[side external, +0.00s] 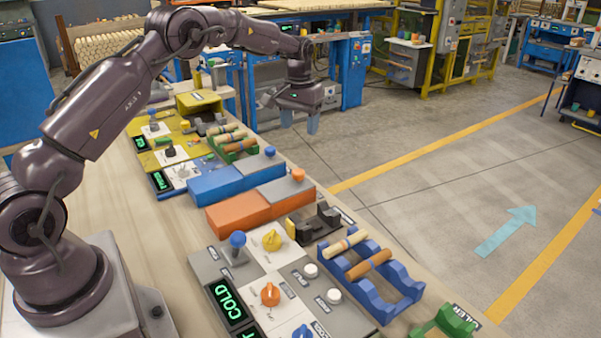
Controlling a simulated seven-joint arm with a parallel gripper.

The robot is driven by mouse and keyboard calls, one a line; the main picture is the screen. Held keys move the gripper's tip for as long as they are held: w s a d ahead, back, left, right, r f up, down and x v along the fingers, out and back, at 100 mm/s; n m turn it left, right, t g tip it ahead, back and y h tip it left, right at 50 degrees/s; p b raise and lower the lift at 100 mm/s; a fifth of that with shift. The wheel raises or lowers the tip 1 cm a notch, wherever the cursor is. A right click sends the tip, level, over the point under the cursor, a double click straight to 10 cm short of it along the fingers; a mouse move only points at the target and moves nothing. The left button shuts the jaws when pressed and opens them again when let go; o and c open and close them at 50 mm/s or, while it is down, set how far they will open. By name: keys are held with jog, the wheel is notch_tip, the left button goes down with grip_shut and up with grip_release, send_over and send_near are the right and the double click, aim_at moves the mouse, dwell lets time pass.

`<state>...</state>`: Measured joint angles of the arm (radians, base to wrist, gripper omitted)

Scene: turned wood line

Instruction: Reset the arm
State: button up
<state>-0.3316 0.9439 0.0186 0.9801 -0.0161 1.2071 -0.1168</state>
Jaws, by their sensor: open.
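My gripper (300,122) hangs at the end of my raised, outstretched arm in the upper middle of the side external view. Its two pale blue fingers point down and stand apart, with nothing between them. It appears to be beyond the bench's far right edge, with floor behind it in the picture. Its exact height is hard to tell.
The wooden bench (120,178) carries control panels, a green rack (233,151) and a blue rack (398,284) with turned wood pieces, and blue and orange blocks (239,215). A green holder (444,322) stands at the front. Blue machines stand behind; open floor lies right.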

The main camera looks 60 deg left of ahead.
jog(key=s+d+r+m+t, duration=0.1)
jog(key=s+d+r, duration=0.4)
jog(key=s, duration=0.5)
jog(key=s+d+r+m+t, duration=0.2)
jog(key=s+d+r, duration=0.3)
jog(key=s, duration=0.6)
jog(key=s+d+r+m+t, duration=0.2)
jog(key=s+d+r, duration=0.3)
jog(key=s+d, duration=0.3)
jog(key=shift+s+d+r, duration=0.15)
jog(key=shift+s+r, duration=0.1)
jog(key=shift+s, duration=1.45)
